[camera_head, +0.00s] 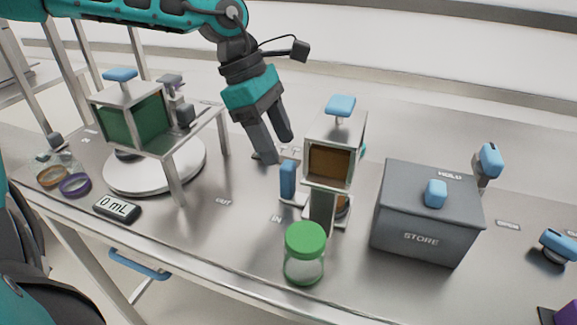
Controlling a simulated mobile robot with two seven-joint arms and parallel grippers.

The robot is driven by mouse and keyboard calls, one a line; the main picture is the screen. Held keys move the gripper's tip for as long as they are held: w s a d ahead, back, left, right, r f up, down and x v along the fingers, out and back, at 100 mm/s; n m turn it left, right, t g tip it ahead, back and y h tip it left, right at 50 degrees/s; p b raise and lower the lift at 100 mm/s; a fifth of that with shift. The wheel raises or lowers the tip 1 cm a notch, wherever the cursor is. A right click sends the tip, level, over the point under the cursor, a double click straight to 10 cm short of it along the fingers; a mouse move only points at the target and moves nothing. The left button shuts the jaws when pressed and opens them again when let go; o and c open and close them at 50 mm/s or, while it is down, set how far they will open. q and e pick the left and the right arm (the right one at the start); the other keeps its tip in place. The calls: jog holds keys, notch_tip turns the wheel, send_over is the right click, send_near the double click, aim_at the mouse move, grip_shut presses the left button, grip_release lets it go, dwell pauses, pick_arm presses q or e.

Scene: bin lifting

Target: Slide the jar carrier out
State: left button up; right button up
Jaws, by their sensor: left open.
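The jar carrier seems to be the low metal slide with an upright blue handle (287,180), at the left foot of a small metal dispenser (331,160) with a brown window. Its inner part is hidden by the dispenser. A clear jar with a green lid (305,252) stands upright on the table in front of the dispenser. My left gripper (275,148) is open and empty, pointing down behind and left of the blue handle, apart from it. My right gripper is not in view.
A grey STORE box (427,218) with a blue knob stands right of the dispenser. A green-windowed hopper (137,122) on a stand is over a white round plate (150,172) at left, near a "0 mL" display (117,208). Bare table lies around the OUT label (223,202).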

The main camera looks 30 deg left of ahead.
aim_at(286, 163)
pick_arm(q)
jog(key=x, duration=0.6)
jog(key=shift+d, duration=0.1)
jog(key=shift+r, duration=0.1)
jog(key=shift+c, duration=0.2)
grip_shut()
